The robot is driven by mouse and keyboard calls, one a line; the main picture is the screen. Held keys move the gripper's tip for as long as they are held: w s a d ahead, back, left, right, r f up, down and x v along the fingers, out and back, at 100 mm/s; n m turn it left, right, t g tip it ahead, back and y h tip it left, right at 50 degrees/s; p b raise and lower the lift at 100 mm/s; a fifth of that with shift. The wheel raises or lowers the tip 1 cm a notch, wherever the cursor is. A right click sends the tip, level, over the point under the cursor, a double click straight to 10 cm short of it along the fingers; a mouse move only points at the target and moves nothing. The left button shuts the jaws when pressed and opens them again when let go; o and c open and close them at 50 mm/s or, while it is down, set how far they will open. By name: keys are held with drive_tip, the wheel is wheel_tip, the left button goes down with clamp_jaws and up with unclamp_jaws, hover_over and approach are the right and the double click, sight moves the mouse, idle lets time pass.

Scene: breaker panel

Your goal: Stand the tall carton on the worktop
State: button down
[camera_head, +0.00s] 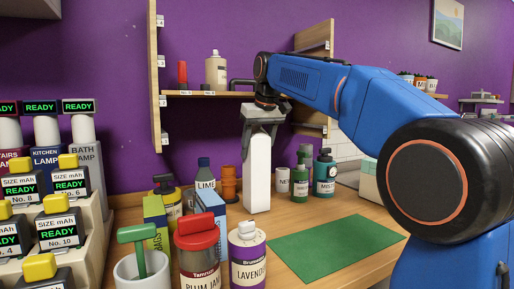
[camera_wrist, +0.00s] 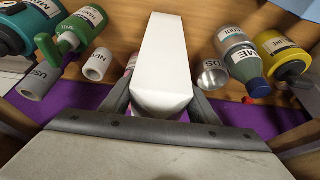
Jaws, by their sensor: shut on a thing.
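The tall carton (camera_head: 257,178) is plain white and upright in the head view. My gripper (camera_head: 260,138) is shut on its upper part from above, one finger on each side. In the wrist view the carton (camera_wrist: 165,55) stretches away between the fingers of my gripper (camera_wrist: 161,92). The carton's lower end is at or just above the wooden worktop (camera_head: 372,208); I cannot tell whether it touches. No label shows on its visible faces.
A green mat (camera_head: 337,247) lies bare at the front right. Bottles (camera_head: 325,172) stand right of the carton; an orange container (camera_head: 229,183) and a blue-and-white box (camera_head: 211,209) stand left. A shelf (camera_head: 205,94) is behind. A lavender bottle (camera_head: 247,258) is in front.

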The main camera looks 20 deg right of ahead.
drive_tip(key=c, duration=0.7)
unclamp_jaws()
drive_tip(key=shift+f, duration=0.1)
drive_tip(key=v, duration=1.2)
